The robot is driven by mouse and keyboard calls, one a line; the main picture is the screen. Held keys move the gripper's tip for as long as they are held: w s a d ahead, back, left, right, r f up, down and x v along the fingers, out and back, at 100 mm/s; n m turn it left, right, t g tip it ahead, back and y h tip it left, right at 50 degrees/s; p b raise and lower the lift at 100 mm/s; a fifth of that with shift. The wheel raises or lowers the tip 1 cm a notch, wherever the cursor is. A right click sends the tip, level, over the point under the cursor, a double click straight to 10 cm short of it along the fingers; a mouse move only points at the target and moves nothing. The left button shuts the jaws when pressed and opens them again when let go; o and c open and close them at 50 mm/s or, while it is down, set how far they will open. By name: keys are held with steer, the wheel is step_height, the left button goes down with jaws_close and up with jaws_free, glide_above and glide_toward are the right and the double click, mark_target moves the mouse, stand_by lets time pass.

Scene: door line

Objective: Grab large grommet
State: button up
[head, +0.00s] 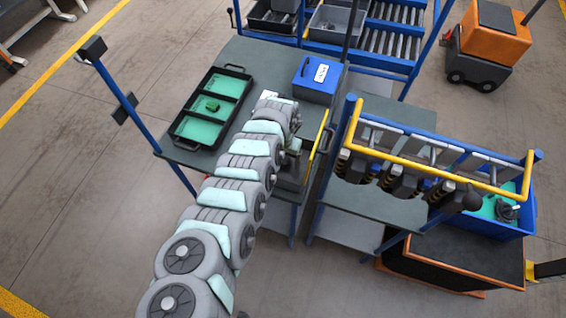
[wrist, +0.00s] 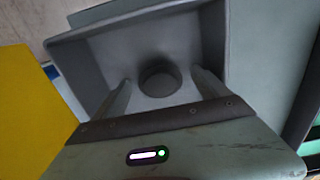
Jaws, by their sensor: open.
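The large grommet (wrist: 160,80) is a dark round piece in the middle of a grey bin (wrist: 140,17) in the wrist view. My gripper (wrist: 161,76) is open, with one finger on each side of the grommet. Whether either finger touches it I cannot tell. In the head view my gripper (head: 291,154) points down over the bin (head: 290,178) at the right edge of the left table. The grommet is hidden there.
A black tray with green compartments (head: 230,85) holds a small green part. A blue box (head: 315,78) stands behind my gripper. A yellow-railed rack of hanging tools (head: 430,160) stands to the right. Bin walls surround my fingers closely.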

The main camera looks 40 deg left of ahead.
steer(key=c, duration=1.4)
